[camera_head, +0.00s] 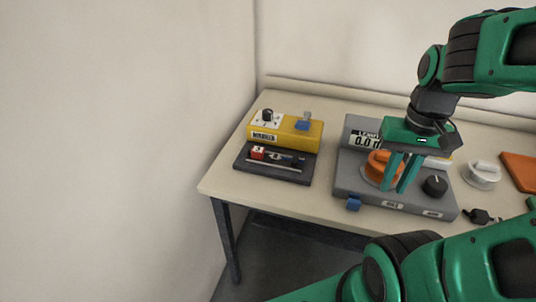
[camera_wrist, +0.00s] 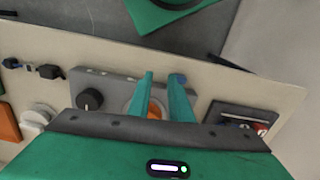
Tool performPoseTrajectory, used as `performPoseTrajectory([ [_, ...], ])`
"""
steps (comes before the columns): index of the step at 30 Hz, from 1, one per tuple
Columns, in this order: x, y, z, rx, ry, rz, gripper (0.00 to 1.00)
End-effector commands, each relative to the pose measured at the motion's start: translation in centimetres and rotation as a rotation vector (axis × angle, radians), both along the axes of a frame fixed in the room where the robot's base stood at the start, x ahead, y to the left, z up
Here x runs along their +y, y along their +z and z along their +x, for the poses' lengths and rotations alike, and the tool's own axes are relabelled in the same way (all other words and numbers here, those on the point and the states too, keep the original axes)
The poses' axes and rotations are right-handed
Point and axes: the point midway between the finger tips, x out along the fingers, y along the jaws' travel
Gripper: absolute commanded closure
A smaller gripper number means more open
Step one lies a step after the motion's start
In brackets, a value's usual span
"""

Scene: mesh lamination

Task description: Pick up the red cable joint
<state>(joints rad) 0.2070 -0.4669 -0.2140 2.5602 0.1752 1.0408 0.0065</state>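A small red block with a white mark (camera_head: 257,153), which looks like the red cable joint, lies at the left end of the dark tray (camera_head: 264,172) in front of the yellow device. A bit of red also shows in the wrist view (camera_wrist: 261,129) at the right, partly cut off by my gripper's body. My gripper (camera_head: 396,188) is well to the right of it, over the grey scale and in front of its orange disc. Its two teal fingers (camera_wrist: 163,76) point down with a narrow gap between them, and nothing shows in the gap but the background.
The yellow device (camera_head: 285,131) with a dial and a blue part stands behind the tray. The grey scale (camera_head: 352,178) carries an orange disc (camera_head: 375,172) and a black knob (camera_head: 435,186). A white round item (camera_head: 482,175) and an orange plate (camera_head: 521,171) lie right. A wall borders the table's left.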

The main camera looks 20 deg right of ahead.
Motion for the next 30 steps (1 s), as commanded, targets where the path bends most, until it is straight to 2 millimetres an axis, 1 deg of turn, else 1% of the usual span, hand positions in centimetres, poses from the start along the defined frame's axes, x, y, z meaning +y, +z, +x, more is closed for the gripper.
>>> performPoseTrajectory([
  [1,0.0,0.0,0.0,0.0,0.002,0.0,0.81],
  [3,0.1,0.5,-0.7,-0.018,0.022,0.0,0.81],
  [5,0.1,0.7,0.1,-0.026,0.066,0.001,0.81],
  [8,0.8,0.8,3.4,-0.052,0.208,0.003,0.81],
  [11,1.8,0.9,8.2,-0.099,0.432,0.012,0.81],
  [12,2.5,0.9,10.4,-0.124,0.536,0.017,0.81],
  [14,3.8,0.7,13.7,-0.163,0.692,0.027,0.81],
  [15,4.8,0.6,15.8,-0.191,0.793,0.033,0.81],
  [18,7.6,0.1,20.5,-0.264,1.027,0.051,0.81],
  [21,10.3,-0.4,24.1,-0.33,1.216,0.068,0.81],
  [24,12.5,-0.7,26.5,-0.388,1.352,0.079,0.81],
  [25,13.0,-0.8,27.1,-0.401,1.383,0.082,0.81],
  [27,13.9,-0.9,27.9,-0.427,1.434,0.087,0.81],
  [30,14.7,-1.4,28.6,-0.442,1.472,0.091,0.81],
])
